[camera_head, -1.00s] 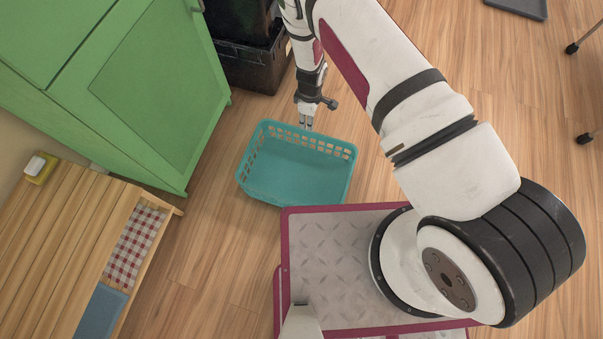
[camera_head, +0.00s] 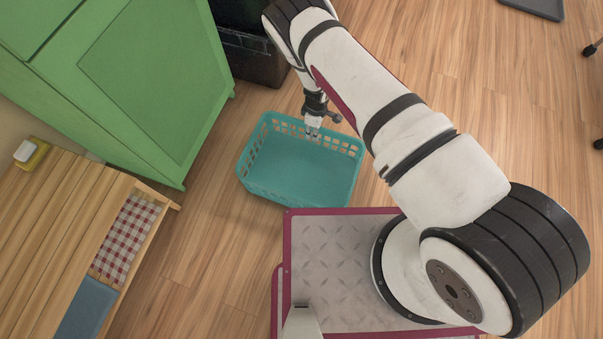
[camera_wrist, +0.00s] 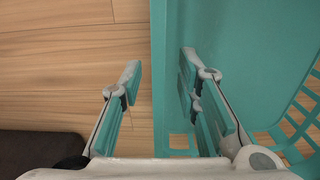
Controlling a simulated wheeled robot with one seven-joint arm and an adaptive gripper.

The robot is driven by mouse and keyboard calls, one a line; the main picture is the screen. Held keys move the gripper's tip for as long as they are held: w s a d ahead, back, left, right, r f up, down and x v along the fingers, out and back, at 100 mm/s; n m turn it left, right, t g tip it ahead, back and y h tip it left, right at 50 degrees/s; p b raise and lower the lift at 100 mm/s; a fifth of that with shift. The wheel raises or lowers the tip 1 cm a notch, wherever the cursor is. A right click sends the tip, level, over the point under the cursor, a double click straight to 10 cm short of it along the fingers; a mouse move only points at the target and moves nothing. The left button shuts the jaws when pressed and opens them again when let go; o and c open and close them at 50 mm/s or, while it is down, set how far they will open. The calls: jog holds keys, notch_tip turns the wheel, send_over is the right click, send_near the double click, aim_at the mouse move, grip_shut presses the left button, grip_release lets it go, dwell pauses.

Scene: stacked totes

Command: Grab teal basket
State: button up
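The teal basket (camera_head: 300,178) stands upright and empty on the wooden floor, just beyond my base's front edge. My gripper (camera_head: 312,132) is at the basket's far wall, pointing down. In the wrist view, the basket (camera_wrist: 240,50) fills the right side. Its wall runs between the two fingers of my gripper (camera_wrist: 160,78). The left finger is outside over the floor and the right finger is on the basket's inner side. The fingers are spread, with gaps to the wall. The lower part of the wall is partly hidden by the gripper.
A green cabinet (camera_head: 150,80) stands to the left of the basket. A dark crate (camera_head: 252,58) is behind it. A wooden bench (camera_head: 60,220) with a checked cloth (camera_head: 125,240) is at lower left. Open floor (camera_head: 480,130) lies to the right.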

jog(key=shift+f, duration=0.9)
grip_shut()
jog(key=shift+r, duration=0.15)
